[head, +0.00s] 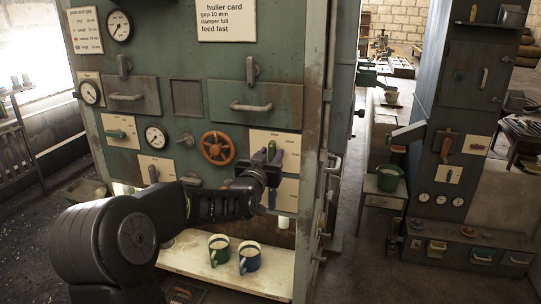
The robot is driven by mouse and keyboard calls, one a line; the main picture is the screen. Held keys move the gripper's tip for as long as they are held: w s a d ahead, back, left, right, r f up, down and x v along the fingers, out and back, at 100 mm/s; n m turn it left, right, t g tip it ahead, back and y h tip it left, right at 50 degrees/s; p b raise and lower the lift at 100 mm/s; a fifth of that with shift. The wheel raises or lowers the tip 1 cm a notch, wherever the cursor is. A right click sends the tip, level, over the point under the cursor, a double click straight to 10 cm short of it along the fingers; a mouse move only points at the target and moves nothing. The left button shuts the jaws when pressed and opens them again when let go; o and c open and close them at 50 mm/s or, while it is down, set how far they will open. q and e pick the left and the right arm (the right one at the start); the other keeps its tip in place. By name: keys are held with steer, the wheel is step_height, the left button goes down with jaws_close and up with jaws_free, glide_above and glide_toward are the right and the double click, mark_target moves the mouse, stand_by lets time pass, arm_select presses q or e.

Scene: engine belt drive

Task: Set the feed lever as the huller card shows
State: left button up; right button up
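The huller card (227,20) is on the upper front of the green machine and reads gap 10 mm, damper full, feed fast. A green-handled lever (271,149) stands on a white plate (291,143) at the right of the machine front. The plate's small lettering is too small to read, so I cannot confirm it is the feed lever. My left gripper (269,163) is at this lever, its fingertips close around or beside the handle. Its dark fingers overlap the lever's lower part, so contact and finger gap are unclear. My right gripper is out of view.
An orange handwheel (217,148) and a round gauge (155,136) sit left of the lever. Another grey machine (455,190) stands at the right, beyond open floor.

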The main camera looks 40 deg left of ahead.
arm_select(q)
jaws_close()
stand_by(0.5)
